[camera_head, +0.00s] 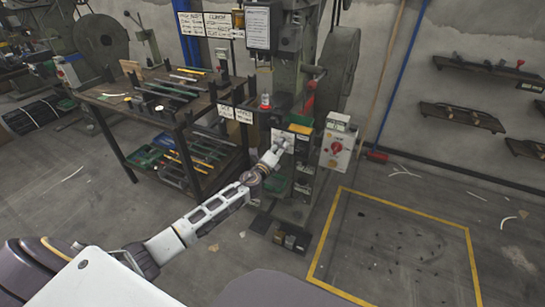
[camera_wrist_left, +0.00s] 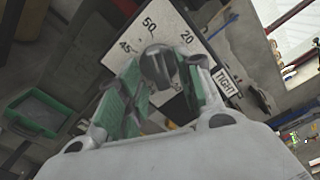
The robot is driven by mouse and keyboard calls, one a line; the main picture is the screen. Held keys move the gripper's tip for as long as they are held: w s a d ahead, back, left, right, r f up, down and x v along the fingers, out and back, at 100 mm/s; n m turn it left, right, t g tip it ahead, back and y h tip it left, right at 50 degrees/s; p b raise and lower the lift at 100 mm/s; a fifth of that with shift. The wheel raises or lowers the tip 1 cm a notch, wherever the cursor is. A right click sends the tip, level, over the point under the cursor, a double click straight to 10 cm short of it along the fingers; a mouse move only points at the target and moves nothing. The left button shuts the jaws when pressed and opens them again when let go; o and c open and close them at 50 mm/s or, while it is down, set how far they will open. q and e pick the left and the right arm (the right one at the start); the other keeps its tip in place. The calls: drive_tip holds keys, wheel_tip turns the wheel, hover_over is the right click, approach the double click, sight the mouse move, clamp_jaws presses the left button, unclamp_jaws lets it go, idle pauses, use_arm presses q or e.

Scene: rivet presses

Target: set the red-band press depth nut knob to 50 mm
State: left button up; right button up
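The depth nut knob (camera_wrist_left: 157,64) is a dark round knob on a white dial plate (camera_wrist_left: 172,22) in the left wrist view. Labels 50, 45, 20 and TIGHT show around it; I cannot read its setting. My left gripper (camera_wrist_left: 161,76) is open, with a green-padded finger on either side of the knob and gaps visible; contact is unclear. In the head view my left gripper (camera_head: 278,151) reaches the front of the press (camera_head: 296,50), at a small white plate (camera_head: 284,137); the knob is hidden there. No red band can be made out clearly. My right gripper is not in view.
A grey control box (camera_head: 337,148) with a red knob is right of the gripper. A workbench (camera_head: 150,122) with tools stands on the left. A green tray (camera_wrist_left: 36,112) shows in the wrist view.

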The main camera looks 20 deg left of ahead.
use_arm(q)
drive_tip(key=s, duration=1.2)
drive_tip(key=shift+a, duration=0.2)
idle(0.5)
idle(0.6)
